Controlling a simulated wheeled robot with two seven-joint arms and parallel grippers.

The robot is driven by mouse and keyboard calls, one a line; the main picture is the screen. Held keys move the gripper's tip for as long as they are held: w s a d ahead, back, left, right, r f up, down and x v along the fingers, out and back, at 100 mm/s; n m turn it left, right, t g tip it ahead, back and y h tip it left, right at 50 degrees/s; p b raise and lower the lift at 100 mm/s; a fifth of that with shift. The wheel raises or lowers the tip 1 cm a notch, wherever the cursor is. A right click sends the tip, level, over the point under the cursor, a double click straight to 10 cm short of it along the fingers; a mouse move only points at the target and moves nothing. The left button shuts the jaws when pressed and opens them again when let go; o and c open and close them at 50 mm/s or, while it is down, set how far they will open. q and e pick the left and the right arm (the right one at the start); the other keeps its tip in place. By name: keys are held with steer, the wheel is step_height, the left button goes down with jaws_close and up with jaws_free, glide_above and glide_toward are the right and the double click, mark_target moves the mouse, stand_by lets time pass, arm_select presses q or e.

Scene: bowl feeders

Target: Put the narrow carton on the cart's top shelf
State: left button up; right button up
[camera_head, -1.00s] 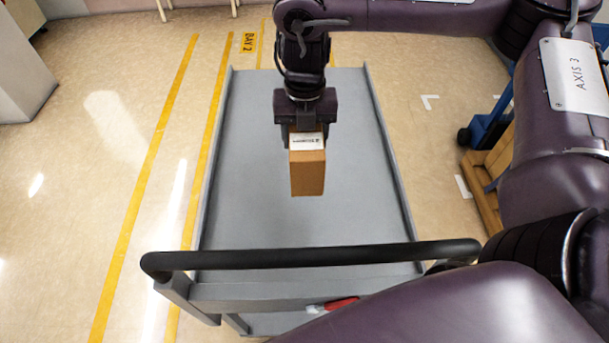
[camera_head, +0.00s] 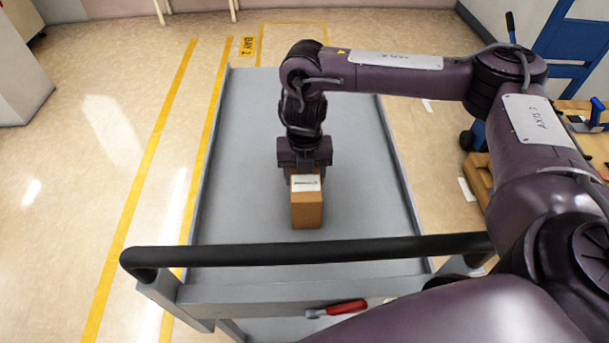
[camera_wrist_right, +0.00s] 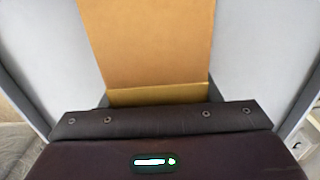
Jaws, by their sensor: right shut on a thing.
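The narrow carton (camera_head: 307,212) is brown with a white label on its top. It is upright over the middle of the cart's grey top shelf (camera_head: 375,150). My right gripper (camera_head: 305,174) is shut on the carton from above. The carton's base is at or very near the shelf surface; I cannot tell whether it touches. In the right wrist view the carton (camera_wrist_right: 150,45) fills the middle, in front of the gripper (camera_wrist_right: 158,110), with grey shelf on both sides. My left gripper is not in view.
The cart's black handle bar (camera_head: 320,251) crosses the near end. A red-handled tool (camera_head: 345,307) lies below it. The shelf around the carton is bare. A blue frame (camera_head: 575,40) and wooden items stand at the right. Yellow floor lines (camera_head: 150,170) run along the left.

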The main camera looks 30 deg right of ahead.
steer(key=shift+r, duration=0.1)
steer(key=o, duration=1.3)
steer(key=shift+o, duration=0.2)
steer(key=shift+r, duration=0.1)
step_height(320, 180, up, 5)
steer(key=shift+f+p, duration=0.2)
steer(key=shift+p, duration=0.8)
step_height(320, 180, up, 6)
steer(key=shift+p, duration=0.95)
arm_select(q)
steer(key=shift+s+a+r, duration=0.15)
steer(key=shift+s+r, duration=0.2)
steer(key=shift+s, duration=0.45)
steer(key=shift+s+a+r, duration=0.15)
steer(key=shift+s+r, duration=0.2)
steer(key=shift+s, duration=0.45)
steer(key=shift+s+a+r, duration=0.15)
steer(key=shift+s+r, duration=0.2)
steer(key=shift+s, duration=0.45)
arm_select(e)
steer(key=shift+r, duration=0.6)
